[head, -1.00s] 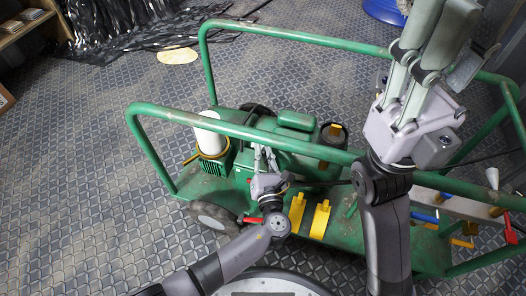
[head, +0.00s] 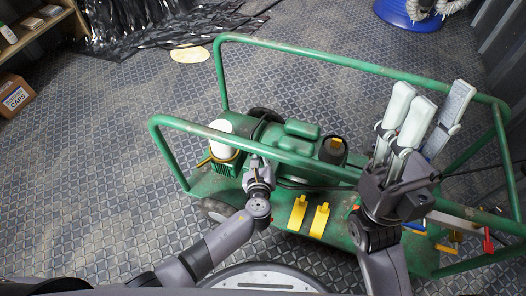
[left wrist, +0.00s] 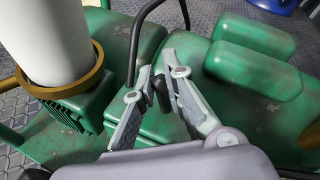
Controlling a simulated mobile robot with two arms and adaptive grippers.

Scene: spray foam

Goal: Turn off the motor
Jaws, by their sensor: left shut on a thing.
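The green motor unit (head: 300,146) sits on a green wheeled cart, with rounded tanks on top. It also shows in the left wrist view (left wrist: 253,70). My left gripper (head: 262,160) reaches down to the motor unit between the white cylinder and the rounded tanks. In the left wrist view its fingers (left wrist: 158,66) close around a small black handle (left wrist: 162,98); what the handle joins to is partly hidden. My right gripper (head: 432,92) is raised above the cart's right part, fingers apart and empty, pointing up.
A green tube rail (head: 350,66) runs around the cart. A white cylinder (head: 222,136) stands at its left, yellow pedals (head: 319,220) at its front, and coloured valve handles (head: 488,241) at its right. A cardboard box (head: 14,97) lies far left. The floor left is clear.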

